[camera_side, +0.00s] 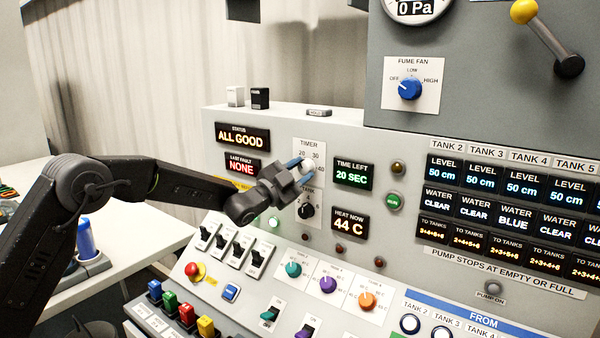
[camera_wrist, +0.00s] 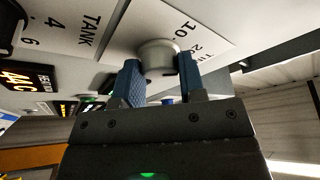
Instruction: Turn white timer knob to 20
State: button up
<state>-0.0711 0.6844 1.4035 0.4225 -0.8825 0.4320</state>
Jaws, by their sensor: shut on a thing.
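The white timer knob (camera_side: 309,163) sits on its labelled TIMER plate (camera_side: 309,146) on the upright panel, mostly behind my gripper in the side view. My gripper (camera_side: 300,168) is shut on it, with the blue fingers on either side. In the wrist view the knob (camera_wrist: 158,52) is a pale round cap between the two blue fingertips (camera_wrist: 160,72). Numbers such as 10 and 20 show on the plate beside it. The knob's pointer mark is not clear. The TIME LEFT display (camera_side: 352,174) to the right reads 20 SEC.
The black TANK knob (camera_side: 307,210) is just below the timer. The LAST FAULT display (camera_side: 242,165) is to the left, and a green button (camera_side: 394,200) is to the right. Black switches (camera_side: 231,244) and coloured knobs (camera_side: 328,285) cover the sloped desk below.

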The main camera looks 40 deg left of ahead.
jog(key=shift+r, duration=0.1)
dwell(0.4)
jog(key=o, duration=0.9)
jog(key=shift+o, duration=0.2)
jog(key=shift+s, duration=0.1)
jog(key=v, duration=1.3)
jog(key=shift+s+a, duration=0.15)
jog(key=shift+s, duration=0.15)
jog(key=s+d+f+n+g+y, duration=0.1)
jog(key=s+n+g, duration=0.5)
jog(key=s, duration=1)
jog(key=s+d+f+n+g+y, duration=0.1)
jog(key=s+n+g+y, duration=0.3)
jog(key=s+g, duration=0.5)
jog(key=s+d+n, duration=0.1)
jog(key=s+n, duration=0.1)
jog(key=s, duration=0.6)
jog(key=shift+s+y, duration=0.3)
